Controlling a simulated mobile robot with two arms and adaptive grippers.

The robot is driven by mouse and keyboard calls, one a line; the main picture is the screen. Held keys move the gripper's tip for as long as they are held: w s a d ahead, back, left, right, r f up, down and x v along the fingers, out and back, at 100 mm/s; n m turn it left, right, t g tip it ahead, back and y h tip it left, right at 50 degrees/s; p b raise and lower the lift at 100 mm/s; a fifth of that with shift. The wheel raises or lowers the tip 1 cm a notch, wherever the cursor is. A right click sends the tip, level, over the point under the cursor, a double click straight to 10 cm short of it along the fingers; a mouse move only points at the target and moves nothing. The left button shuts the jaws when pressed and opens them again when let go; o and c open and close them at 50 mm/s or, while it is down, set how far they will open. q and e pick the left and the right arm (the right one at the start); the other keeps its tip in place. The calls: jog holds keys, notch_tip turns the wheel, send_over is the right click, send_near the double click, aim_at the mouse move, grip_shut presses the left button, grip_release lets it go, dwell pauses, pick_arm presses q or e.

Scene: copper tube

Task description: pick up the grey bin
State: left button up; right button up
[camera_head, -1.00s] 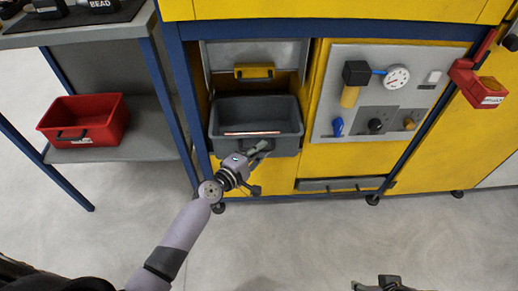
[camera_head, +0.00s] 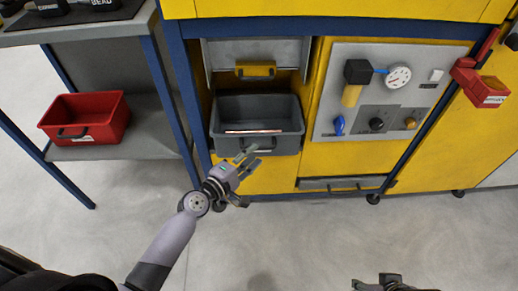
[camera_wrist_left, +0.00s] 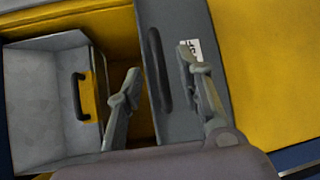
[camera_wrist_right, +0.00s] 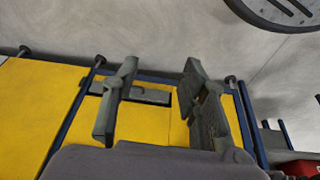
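The grey bin (camera_head: 229,111) sits in an opening low in the yellow machine, below a raised metal flap. A thin copper-coloured tube (camera_head: 253,131) lies in it. My left gripper (camera_head: 248,157) is open and empty, just below the bin's front wall in the head view. The left wrist view shows its two spread fingers (camera_wrist_left: 160,72) with a grey bin wall (camera_wrist_left: 172,25) and a dark slot beyond them; contact cannot be told. My right gripper (camera_head: 386,282) is at the bottom edge of the head view. The right wrist view shows its fingers (camera_wrist_right: 158,78) apart and empty.
A red bin (camera_head: 105,117) stands on the lower shelf of a grey table (camera_head: 135,145) at left. A panel with a gauge (camera_head: 397,77) and knobs is right of the opening. A red box (camera_head: 481,90) hangs at far right. The floor in front is clear.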

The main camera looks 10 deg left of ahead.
pick_arm(q)
jog(key=v, duration=0.7)
